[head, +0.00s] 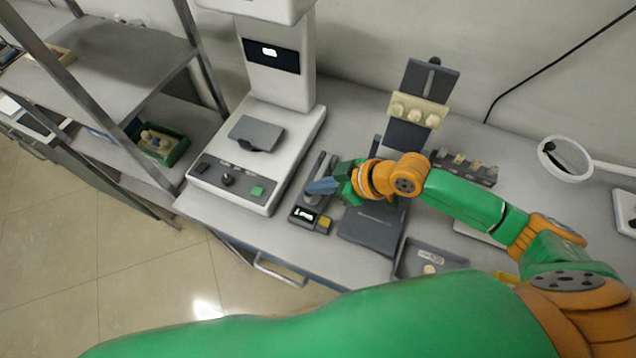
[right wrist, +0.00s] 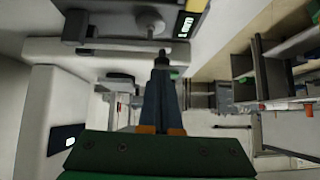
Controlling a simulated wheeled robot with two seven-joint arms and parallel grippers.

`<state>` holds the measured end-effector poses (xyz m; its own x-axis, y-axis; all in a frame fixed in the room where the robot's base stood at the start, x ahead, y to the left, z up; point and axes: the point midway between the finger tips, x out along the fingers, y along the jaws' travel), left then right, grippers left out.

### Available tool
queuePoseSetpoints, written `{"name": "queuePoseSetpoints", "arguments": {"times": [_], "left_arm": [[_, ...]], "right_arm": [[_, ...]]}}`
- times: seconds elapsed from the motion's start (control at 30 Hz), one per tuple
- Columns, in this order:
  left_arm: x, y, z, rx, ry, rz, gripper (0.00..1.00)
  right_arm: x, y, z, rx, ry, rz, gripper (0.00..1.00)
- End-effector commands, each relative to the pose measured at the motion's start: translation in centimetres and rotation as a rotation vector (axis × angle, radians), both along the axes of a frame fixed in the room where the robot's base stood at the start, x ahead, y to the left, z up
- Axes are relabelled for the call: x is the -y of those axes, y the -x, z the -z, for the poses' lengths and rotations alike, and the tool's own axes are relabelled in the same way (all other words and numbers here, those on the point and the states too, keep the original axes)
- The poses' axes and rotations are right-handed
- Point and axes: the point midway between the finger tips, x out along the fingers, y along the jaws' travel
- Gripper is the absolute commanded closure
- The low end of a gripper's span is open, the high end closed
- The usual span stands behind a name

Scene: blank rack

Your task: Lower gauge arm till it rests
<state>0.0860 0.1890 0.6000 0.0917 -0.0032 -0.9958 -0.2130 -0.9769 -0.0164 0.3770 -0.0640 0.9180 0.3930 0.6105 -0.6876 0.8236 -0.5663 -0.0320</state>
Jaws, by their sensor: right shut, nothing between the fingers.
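The gauge (head: 300,218) is a slim dark device on the bench with a lit display and a yellow button at its front end. My left gripper is out of view.
A white machine (head: 290,125) with a grey plate and control panel stands left of the gauge. A dark flat block (head: 370,228) is close on the right. Behind are an upright stand (head: 425,80) and a small rack (head: 470,170). A shallow tray (head: 430,260) lies front right.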

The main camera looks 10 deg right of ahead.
Motion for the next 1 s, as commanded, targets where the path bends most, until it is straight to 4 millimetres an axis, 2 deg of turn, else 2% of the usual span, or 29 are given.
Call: {"name": "queuePoseSetpoints", "arguments": {"times": [0.17,0.37,0.63,0.77,0.93,0.97,1.0], "left_arm": [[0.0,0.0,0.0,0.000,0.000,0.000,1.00],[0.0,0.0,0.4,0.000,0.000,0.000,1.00],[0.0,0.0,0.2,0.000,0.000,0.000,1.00],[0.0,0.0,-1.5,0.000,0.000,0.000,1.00],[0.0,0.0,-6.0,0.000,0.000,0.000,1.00],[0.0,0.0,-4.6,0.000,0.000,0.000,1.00],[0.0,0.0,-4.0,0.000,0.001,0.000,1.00]], "right_arm": [[0.0,0.0,0.0,0.000,0.000,0.000,1.00],[-0.1,0.2,1.4,-0.003,0.000,0.000,1.00],[0.0,0.5,1.5,-0.013,0.007,-0.001,1.00],[-0.1,0.4,-0.2,-0.010,0.005,0.001,1.00],[-0.6,0.0,-4.8,0.008,-0.003,0.007,1.00],[0.2,0.3,-4.3,0.011,0.002,0.007,1.00],[1.1,0.9,-4.8,0.013,0.004,0.006,1.00]]}}
